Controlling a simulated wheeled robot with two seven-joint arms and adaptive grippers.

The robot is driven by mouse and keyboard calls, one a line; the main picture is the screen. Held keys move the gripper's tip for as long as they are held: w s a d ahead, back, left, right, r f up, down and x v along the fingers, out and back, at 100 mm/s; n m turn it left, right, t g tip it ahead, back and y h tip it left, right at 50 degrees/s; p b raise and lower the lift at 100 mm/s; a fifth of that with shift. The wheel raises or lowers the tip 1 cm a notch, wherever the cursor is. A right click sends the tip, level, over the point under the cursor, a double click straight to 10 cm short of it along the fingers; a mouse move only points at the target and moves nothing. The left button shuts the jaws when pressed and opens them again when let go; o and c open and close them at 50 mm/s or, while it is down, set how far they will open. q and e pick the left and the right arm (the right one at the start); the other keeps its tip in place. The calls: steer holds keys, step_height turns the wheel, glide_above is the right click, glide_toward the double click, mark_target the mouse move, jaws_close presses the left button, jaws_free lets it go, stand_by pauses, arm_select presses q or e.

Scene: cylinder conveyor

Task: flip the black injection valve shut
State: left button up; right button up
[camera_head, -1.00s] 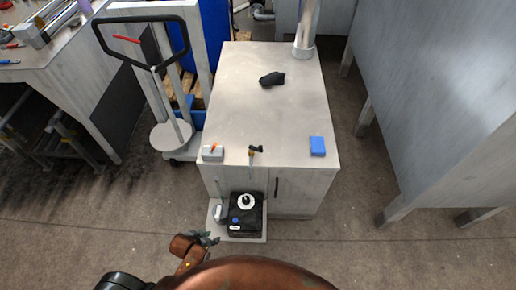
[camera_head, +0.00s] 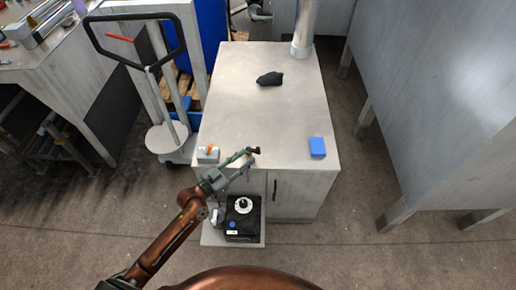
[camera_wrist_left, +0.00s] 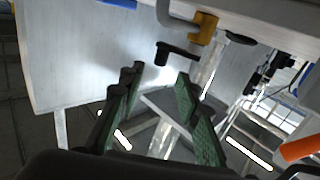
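The black injection valve handle (camera_head: 254,150) is at the front edge of the grey cabinet top. In the left wrist view, a black lever (camera_wrist_left: 178,52) lies across beside a yellow-brass fitting (camera_wrist_left: 205,28) on a grey pipe. My left gripper (camera_head: 241,163) has its fingers just in front of and left of the handle in the head view. In the wrist view, the left gripper (camera_wrist_left: 160,88) is open, with green-padded fingers apart and nothing between them. The lever is beyond the fingertips; contact is not visible. My right gripper is out of view.
A grey box with an orange lever (camera_head: 208,153) sits left of the valve. A blue block (camera_head: 317,147) and a dark cloth-like item (camera_head: 270,79) lie on the cabinet top (camera_head: 245,100). A trolley (camera_head: 168,137) stands left.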

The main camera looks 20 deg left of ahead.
mark_target(258, 148)
arm_select(q)
steer(key=x, duration=0.7)
steer(key=shift+w+d+r, duration=0.1)
steer(key=shift+w, duration=0.1)
steer(key=shift+c, duration=0.4)
jaws_close()
